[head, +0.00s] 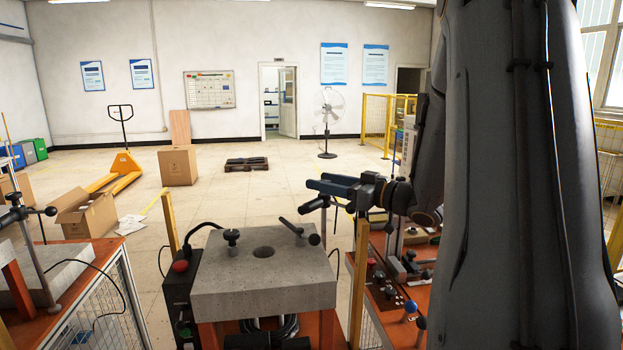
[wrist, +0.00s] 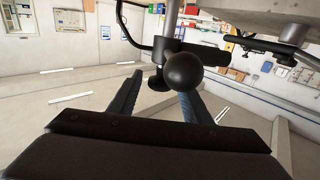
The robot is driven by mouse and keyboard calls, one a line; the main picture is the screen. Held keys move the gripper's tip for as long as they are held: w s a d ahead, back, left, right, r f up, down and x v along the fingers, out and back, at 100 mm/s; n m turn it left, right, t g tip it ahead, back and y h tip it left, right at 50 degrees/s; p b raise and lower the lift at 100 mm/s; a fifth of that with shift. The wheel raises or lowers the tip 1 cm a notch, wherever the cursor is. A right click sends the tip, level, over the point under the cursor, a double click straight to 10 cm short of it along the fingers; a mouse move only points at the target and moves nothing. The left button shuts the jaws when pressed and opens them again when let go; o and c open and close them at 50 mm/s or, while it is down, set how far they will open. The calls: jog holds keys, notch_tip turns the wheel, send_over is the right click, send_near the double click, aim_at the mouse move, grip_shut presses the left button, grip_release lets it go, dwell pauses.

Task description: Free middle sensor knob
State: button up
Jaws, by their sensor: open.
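The middle sensor knob appears to be the round black ball (wrist: 183,72) near the centre of the wrist view, beside a clamp on a metal post (wrist: 171,18). My gripper (wrist: 160,86) has its two blue fingers apart, and the ball shows between their lines. I cannot tell whether either finger touches it. In the head view my gripper (head: 320,188) reaches left above the right part of the grey heater block (head: 263,285). It hides most of the clamp and the ball there; a dark end of the fitting (head: 311,206) shows just below the fingers.
A similar stand with a ball knob (head: 50,211) is at the left. A bench with small parts (head: 400,285) is at the right. Yellow posts (head: 359,285) stand close beside the block.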

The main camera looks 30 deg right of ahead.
jog(key=shift+p+x, duration=0.45)
jog(key=shift+x, duration=1.7)
jog(key=shift+c, duration=0.4)
jog(key=c, duration=0.9)
jog(key=shift+s+a+n+g+y+p, duration=0.2)
jog(key=shift+n+g+y+p, duration=0.15)
jog(key=shift+n+g+y, duration=0.45)
jog(key=shift+s+a+n+g+y+p, duration=0.15)
jog(key=shift+n+g+y+p, duration=0.25)
jog(key=shift+n+g+y, duration=0.45)
jog(key=shift+s+a+n+g+y+p, duration=0.2)
jog(key=shift+n+g+y+p, duration=0.15)
jog(key=shift+n+g+y, duration=0.45)
jog(key=shift+r, duration=0.1)
jog(key=o, duration=1)
jog(key=shift+m, duration=0.25)
